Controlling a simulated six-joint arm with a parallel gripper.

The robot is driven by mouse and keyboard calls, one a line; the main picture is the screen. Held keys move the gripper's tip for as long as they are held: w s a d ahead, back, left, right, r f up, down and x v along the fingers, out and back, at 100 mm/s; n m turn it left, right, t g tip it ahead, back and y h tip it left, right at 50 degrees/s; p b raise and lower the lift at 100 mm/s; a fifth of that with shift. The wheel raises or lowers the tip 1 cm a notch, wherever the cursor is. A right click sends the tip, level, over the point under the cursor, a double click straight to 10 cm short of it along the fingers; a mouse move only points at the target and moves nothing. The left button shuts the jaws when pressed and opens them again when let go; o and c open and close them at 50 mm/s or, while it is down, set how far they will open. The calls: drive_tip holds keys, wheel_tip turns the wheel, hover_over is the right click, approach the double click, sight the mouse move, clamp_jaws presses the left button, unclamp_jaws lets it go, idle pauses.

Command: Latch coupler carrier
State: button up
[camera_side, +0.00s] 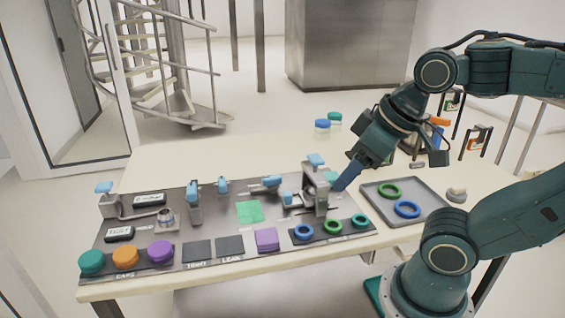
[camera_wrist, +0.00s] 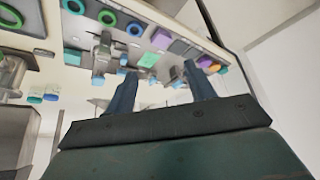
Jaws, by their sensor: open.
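A grey metal fixture (camera_side: 320,195) with a light blue knob on top stands at the right part of the dark work panel (camera_side: 222,215). It looks like the coupler carrier, but I cannot tell for sure. A smaller blue-tipped lever (camera_side: 288,198) sits at its left side. My gripper (camera_side: 343,184) is just right of the fixture, its blue fingers pointing down-left; I cannot tell whether they touch it. In the wrist view, my gripper (camera_wrist: 160,78) has its two fingers spread with nothing clearly held.
Several blue-handled latches (camera_side: 194,195) stand along the panel's back. Coloured caps (camera_side: 126,257), a green pad (camera_side: 249,211), a purple block (camera_side: 267,240) and rings (camera_side: 333,227) lie on the panel. A grey tray (camera_side: 428,205) with green and blue rings is to the right.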

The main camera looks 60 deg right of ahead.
drive_tip(key=o, duration=0.3)
drive_tip(key=shift+o, duration=0.4)
drive_tip(key=shift+w+d+r, duration=0.1)
drive_tip(key=shift+w+r, duration=0.15)
drive_tip(key=shift+w, duration=0.15)
drive_tip(key=m+g, duration=0.6)
drive_tip(key=m, duration=0.3)
hover_over(272, 176)
wheel_tip(272, 176, down, 8)
drive_tip(key=shift+f, duration=0.15)
wheel_tip(272, 176, down, 14)
drive_tip(key=shift+r, duration=0.25)
